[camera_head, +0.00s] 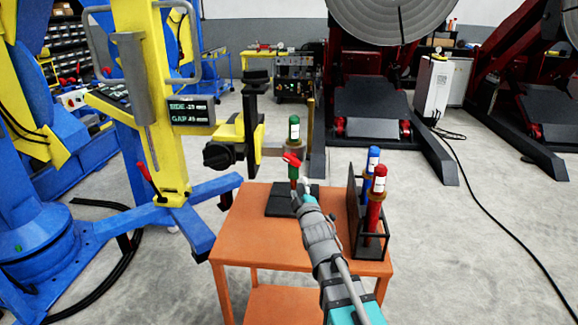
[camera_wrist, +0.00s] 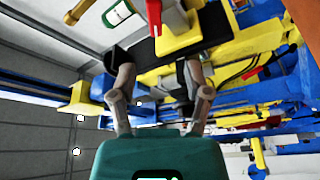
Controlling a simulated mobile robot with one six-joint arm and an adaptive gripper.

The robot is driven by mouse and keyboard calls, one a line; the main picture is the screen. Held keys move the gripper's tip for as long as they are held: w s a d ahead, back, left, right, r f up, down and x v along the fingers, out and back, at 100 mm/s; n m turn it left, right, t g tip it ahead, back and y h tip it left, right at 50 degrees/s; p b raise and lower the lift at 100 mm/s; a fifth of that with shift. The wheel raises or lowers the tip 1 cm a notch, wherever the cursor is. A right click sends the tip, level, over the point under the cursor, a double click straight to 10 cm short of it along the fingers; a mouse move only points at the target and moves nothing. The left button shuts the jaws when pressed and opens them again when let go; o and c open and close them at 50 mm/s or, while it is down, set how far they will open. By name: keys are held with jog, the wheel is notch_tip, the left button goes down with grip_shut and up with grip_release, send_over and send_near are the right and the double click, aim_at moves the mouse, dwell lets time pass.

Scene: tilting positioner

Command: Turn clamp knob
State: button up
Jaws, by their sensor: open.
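The black clamp knob (camera_head: 218,155) sticks out to the left of the yellow and black clamp head (camera_head: 242,140) on the yellow column. A green bottle (camera_head: 294,128) stands upright in a ring holder to the right of the clamp; it also shows in the wrist view (camera_wrist: 118,12). My gripper (camera_head: 305,190) is over the orange table, right of and lower in the picture than the knob, apart from it. In the wrist view my fingers (camera_wrist: 156,68) are spread with nothing clearly held. I cannot tell the knob there.
The orange table (camera_head: 245,235) bears a black plate (camera_head: 280,203) and a black rack (camera_head: 372,246) with red and blue bottles. A display (camera_head: 190,111) hangs on the column. A red part (camera_head: 291,159) is just beyond my gripper. Blue base legs spread at left.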

aim_at(290, 161)
jog(key=shift+r+y, duration=0.25)
jog(key=shift+y, duration=0.05)
jog(key=p+x, duration=0.2)
jog(key=x, duration=1.1)
jog(key=shift+w+r+p, duration=0.15)
jog(key=shift+w+p, duration=0.2)
jog(key=shift+c, duration=0.3)
grip_shut()
